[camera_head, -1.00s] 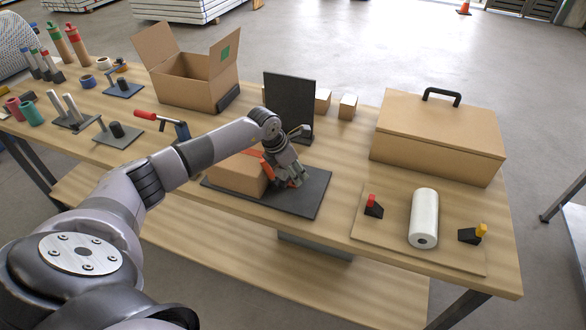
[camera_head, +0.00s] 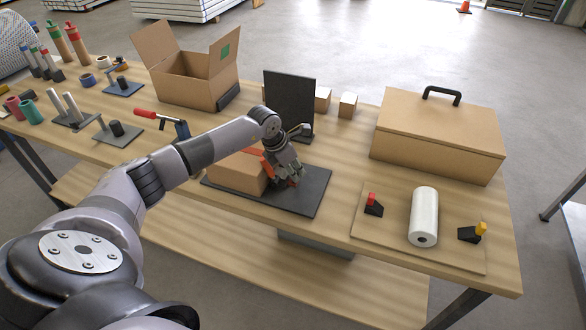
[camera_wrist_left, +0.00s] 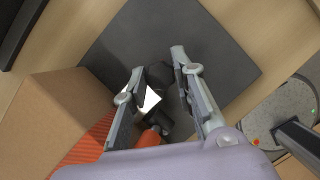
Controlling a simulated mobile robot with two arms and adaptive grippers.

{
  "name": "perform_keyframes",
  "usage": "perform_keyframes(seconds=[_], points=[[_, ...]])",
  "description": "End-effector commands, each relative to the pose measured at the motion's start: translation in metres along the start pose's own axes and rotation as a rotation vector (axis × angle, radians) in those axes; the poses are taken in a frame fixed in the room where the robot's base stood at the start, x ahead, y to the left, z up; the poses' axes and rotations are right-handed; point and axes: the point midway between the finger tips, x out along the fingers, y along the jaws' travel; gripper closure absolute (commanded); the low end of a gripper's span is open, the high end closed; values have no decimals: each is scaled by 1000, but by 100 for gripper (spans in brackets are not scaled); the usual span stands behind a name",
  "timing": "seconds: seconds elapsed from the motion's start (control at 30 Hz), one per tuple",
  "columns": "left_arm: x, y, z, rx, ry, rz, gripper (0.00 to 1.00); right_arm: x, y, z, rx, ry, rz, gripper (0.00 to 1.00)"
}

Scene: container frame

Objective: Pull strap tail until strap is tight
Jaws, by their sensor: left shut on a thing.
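A cardboard box (camera_head: 236,174) lies on a dark mat (camera_head: 312,199) on the workbench. An orange strap (camera_head: 268,164) runs over the box's right end. The orange ribbed strap also shows at lower left in the left wrist view (camera_wrist_left: 82,150). My left gripper (camera_head: 292,183) is low over the mat, just right of the box, shut on the strap tail. In the wrist view a short orange piece (camera_wrist_left: 149,137), a white piece (camera_wrist_left: 152,99) and dark parts lie between the fingers. The grip itself is partly hidden. My right gripper is not in view.
A dark upright panel (camera_head: 290,97) stands behind the mat. A closed box with a black handle (camera_head: 438,133) is at right, and a board with a white roll (camera_head: 424,215) is in front of it. An open carton (camera_head: 190,80) stands at back left.

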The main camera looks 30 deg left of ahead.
Motion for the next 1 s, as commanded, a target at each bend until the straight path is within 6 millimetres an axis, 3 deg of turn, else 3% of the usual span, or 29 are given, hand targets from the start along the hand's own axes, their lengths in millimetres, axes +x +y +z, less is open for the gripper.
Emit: perform_keyframes(seconds=[0.37,0.73,1.0], points=[[0,-1,1,0,-1,0,100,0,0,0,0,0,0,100],[15,-55,34,2,-3,-3,100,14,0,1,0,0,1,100],[15,-62,38,1,-3,-3,100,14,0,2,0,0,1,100]])
